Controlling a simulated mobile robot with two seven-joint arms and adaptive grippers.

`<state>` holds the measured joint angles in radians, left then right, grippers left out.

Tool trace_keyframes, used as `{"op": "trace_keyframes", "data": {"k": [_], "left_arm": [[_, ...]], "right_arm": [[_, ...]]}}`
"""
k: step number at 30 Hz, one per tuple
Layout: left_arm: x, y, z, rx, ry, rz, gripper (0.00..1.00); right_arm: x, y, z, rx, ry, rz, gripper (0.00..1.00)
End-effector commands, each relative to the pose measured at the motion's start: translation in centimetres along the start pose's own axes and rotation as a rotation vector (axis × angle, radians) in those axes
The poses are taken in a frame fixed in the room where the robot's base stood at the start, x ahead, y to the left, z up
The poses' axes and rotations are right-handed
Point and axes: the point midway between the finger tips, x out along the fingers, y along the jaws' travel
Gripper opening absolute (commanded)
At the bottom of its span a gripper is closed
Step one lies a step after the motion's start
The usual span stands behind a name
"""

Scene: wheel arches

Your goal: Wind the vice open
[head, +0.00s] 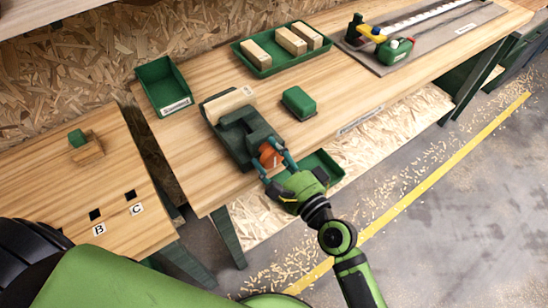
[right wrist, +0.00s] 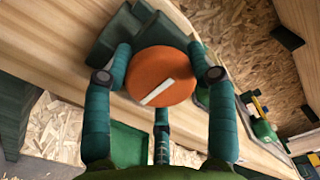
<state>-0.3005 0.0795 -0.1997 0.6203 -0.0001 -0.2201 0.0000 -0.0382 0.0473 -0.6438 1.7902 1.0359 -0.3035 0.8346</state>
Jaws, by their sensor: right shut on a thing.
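The dark green vice (head: 232,132) sits at the front edge of the workbench. A pale wooden piece (head: 229,104) is at its far end. Its orange round handle (head: 270,155) faces the front and shows in the right wrist view (right wrist: 160,76) as a disc with a slanted white mark. My right gripper (head: 272,167) is at the handle, its teal fingers around the disc and shut on it. In the right wrist view two fingers (right wrist: 160,75) flank the disc, and a third is below it. My left gripper is not in view.
An open green bin (head: 163,87) and a green tray (head: 262,60) with wooden blocks are behind. A lower table (head: 75,185) with a block and marked holes is left. Floor at right is clear apart from shavings.

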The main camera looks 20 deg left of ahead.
Motion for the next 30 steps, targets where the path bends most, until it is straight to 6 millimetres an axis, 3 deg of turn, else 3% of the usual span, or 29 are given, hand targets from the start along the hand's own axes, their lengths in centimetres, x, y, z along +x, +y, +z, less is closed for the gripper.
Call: {"op": "trace_keyframes", "data": {"k": [30], "left_arm": [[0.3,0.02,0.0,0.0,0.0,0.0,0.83]], "right_arm": [[0.13,0.19,0.43,-0.911,-0.009,-0.008,0.24]]}}
